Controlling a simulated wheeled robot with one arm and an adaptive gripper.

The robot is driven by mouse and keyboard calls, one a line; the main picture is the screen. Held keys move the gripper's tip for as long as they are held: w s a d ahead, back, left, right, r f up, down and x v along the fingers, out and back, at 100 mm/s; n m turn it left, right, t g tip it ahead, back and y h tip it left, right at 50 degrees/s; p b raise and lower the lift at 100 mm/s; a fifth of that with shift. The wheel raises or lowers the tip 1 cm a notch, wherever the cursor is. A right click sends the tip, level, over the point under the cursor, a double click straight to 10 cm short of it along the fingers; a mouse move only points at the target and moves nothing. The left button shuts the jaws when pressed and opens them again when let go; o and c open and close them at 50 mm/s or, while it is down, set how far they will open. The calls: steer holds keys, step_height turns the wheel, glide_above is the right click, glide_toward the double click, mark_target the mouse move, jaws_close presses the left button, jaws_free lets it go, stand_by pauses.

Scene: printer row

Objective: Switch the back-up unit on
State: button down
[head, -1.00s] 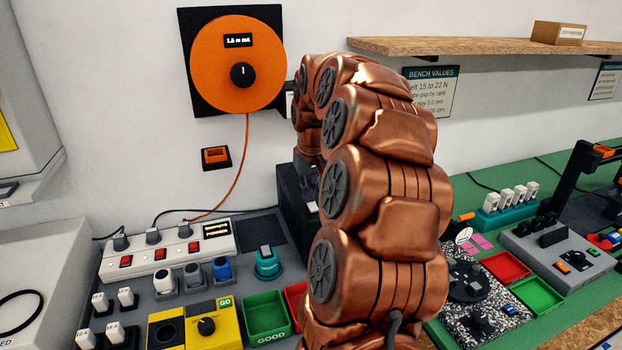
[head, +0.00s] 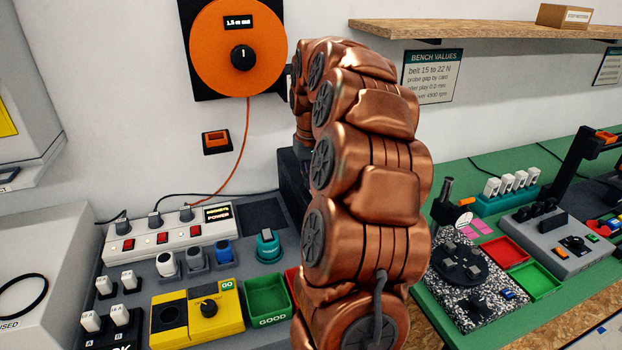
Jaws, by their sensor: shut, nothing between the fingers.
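A dark box (head: 289,190) stands against the wall at the back of the bench, mostly hidden behind my copper arm. It may be the back-up unit, but no label or switch on it shows. My arm rises through the middle of the head view and bends over toward this box. My gripper is hidden behind the arm links, so its fingers and any contact with the box do not show.
A white power strip (head: 150,240) with red switches lies left of the box. A yellow unit (head: 197,318) and a green tray (head: 268,298) are in front. A shelf (head: 480,30) overhangs at right.

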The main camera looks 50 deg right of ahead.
steer(key=shift+s+a+f, duration=0.1)
steer(key=shift+s, duration=0.05)
steer(key=shift+s+a+b, duration=0.35)
steer(key=shift+s+b, duration=0.15)
steer(key=shift+s, duration=0.05)
steer(key=shift+r, duration=0.35)
steer(key=shift+r, duration=0.3)
step_height(320, 180, up, 13)
steer(key=s+a+b, duration=0.1)
steer(key=s, duration=0.1)
steer(key=shift+b, duration=0.4)
steer(key=shift+a, duration=0.1)
